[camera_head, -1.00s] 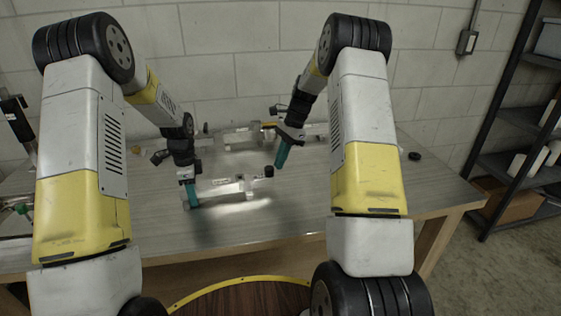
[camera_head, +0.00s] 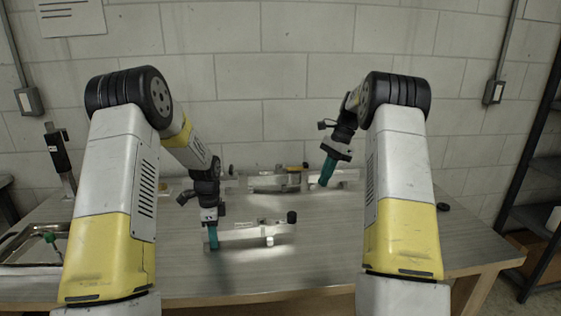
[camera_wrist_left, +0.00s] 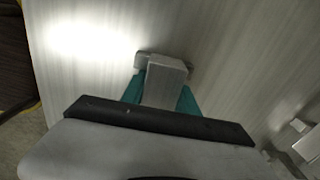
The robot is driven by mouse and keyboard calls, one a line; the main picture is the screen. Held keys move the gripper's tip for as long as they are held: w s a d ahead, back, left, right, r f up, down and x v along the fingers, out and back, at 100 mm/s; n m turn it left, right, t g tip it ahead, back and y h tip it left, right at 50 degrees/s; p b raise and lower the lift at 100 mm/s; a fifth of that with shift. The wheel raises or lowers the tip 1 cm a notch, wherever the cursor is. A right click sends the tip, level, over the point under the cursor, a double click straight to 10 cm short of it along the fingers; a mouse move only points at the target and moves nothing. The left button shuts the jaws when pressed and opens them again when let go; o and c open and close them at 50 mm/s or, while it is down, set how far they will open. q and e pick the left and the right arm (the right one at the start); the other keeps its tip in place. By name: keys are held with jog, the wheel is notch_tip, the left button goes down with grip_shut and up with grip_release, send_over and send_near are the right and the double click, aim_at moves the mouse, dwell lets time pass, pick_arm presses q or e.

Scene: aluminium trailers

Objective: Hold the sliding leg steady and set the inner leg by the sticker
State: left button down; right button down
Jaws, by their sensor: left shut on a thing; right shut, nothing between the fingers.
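An aluminium leg assembly (camera_head: 255,232) lies on the near part of the table, with a pale sticker (camera_head: 243,224) on it, a black knob (camera_head: 291,216) at its right end and a small white cylinder (camera_head: 270,241) below. I cannot tell the sliding leg from the inner leg. My left gripper (camera_head: 212,239) is shut on the assembly's left end. In the left wrist view, a square metal leg end (camera_wrist_left: 167,78) sits between its teal fingers (camera_wrist_left: 161,97). My right gripper (camera_head: 327,175) is shut and empty, above and right of the knob, in front of the rear aluminium frame.
A second aluminium frame (camera_head: 262,183) with an orange-yellow part (camera_head: 296,169) stands at the back, near the wall. A tray (camera_head: 35,248) is at the left and a small black object (camera_head: 443,206) at the right. Bare table (camera_head: 330,225) lies between.

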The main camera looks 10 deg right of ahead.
pick_arm(q)
jog(key=c, duration=0.8)
grip_release()
jog(key=shift+c, duration=0.2)
